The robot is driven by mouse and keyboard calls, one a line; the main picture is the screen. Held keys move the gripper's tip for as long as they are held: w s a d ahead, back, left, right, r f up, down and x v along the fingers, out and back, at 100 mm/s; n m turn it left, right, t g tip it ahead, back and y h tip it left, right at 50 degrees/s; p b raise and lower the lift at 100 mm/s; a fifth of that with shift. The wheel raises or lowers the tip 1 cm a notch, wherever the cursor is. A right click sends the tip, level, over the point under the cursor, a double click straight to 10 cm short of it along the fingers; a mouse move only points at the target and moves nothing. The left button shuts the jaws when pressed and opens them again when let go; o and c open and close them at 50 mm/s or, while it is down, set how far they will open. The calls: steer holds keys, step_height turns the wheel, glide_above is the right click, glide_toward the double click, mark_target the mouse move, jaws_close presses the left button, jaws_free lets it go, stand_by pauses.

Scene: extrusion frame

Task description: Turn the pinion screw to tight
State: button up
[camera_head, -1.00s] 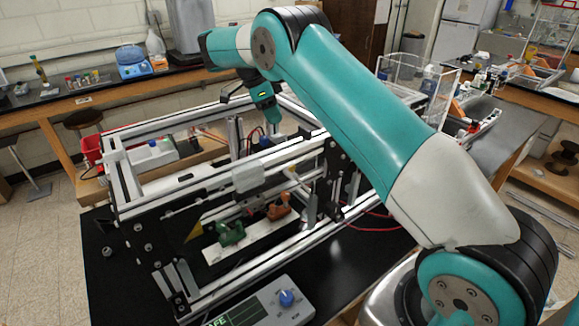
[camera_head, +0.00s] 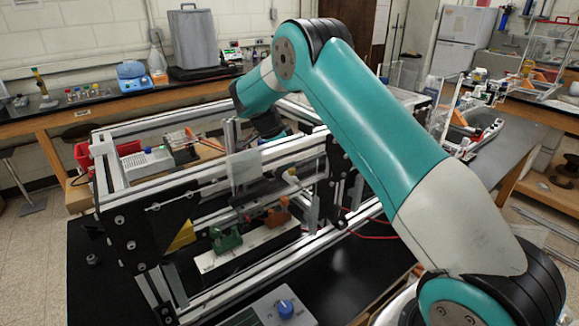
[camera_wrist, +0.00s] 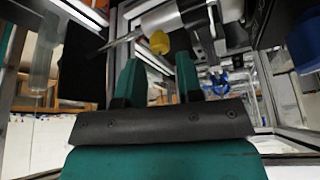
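The extrusion frame (camera_head: 135,190) stands on a black table in the head view. I cannot say for sure which part is the pinion screw. In the wrist view my gripper (camera_wrist: 159,76) has its two teal fingers apart, with nothing clearly held between them. A yellow knob-like part (camera_wrist: 160,42) shows just beyond the fingertips, beside a pale cylinder. A blue knob-like part (camera_wrist: 217,82) shows farther off to the right of the fingers. In the head view the wrist goes down behind the frame's upper rails, and the fingertips are hidden.
A green part (camera_head: 226,240) and an orange part (camera_head: 277,217) sit on a white strip inside the frame. A control box with a blue dial (camera_head: 285,307) stands in front. Rails and dark plates crowd around the fingers.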

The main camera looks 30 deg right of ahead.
steer(key=shift+p+x, duration=0.35)
steer(key=shift+x, duration=1.3)
jaws_close()
steer(key=shift+m+b, duration=0.3)
steer(key=shift+b, duration=0.05)
steer(key=shift+w+f+m+g+b, duration=0.1)
steer(key=shift+m+g+b, duration=0.3)
steer(key=shift+m+b, duration=0.45)
steer(key=shift+d+m+g+y, duration=0.1)
steer(key=shift+m+g+y, duration=0.5)
steer(key=shift+m, duration=1.25)
